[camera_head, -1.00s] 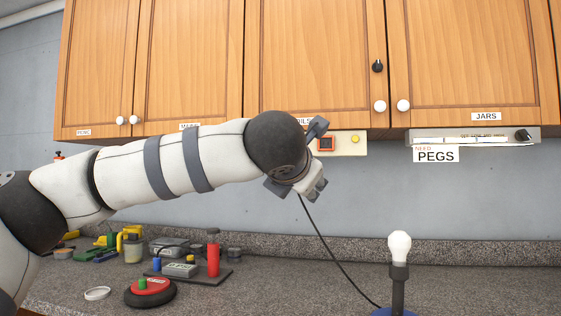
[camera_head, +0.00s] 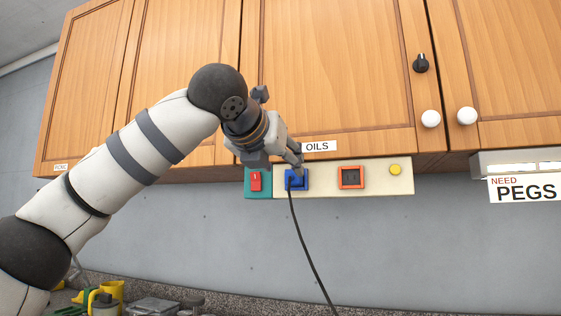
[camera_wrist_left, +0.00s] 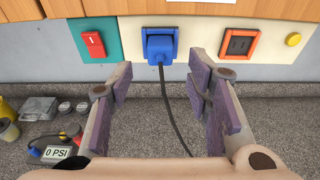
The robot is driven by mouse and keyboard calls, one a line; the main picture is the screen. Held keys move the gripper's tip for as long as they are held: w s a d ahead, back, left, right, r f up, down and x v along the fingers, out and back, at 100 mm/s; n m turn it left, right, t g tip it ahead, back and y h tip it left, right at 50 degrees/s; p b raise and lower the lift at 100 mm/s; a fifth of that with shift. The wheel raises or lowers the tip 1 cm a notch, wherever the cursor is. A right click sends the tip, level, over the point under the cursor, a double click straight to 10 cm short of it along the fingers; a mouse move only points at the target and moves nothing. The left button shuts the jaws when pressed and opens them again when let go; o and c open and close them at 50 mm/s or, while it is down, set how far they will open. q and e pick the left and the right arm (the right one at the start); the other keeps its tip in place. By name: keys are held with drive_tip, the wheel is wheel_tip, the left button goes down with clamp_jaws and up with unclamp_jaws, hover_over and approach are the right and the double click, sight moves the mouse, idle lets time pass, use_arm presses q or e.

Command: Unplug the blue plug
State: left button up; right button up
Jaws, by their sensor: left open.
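The blue plug (camera_head: 297,181) sits in a blue-framed socket on the cream panel (camera_head: 380,181) under the cabinets. A black cable (camera_head: 306,245) hangs down from it. My left gripper (camera_head: 287,160) is just in front of the plug and partly covers its top in the head view. In the left wrist view, the plug (camera_wrist_left: 160,46) is ahead between the fingers of the open left gripper (camera_wrist_left: 161,72), with a gap on both sides. The fingers do not appear to touch it. My right gripper is not in view.
A red switch (camera_head: 255,181) on a teal plate is left of the plug. An orange-framed socket (camera_head: 351,177) and a yellow button (camera_head: 395,170) are to its right. The wooden cabinet (camera_head: 330,75) is close above. Wall below is clear. Items lie on the counter (camera_wrist_left: 160,131).

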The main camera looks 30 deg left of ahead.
sight(291, 175)
use_arm(q)
drive_tip(key=x, duration=0.7)
drive_tip(key=shift+w+f, duration=0.1)
drive_tip(key=shift+f, duration=0.05)
drive_tip(key=shift+c, duration=0.2)
clamp_jaws()
drive_tip(key=f+v, duration=0.1)
drive_tip(key=v, duration=0.5)
idle(0.5)
drive_tip(key=shift+f, duration=0.1)
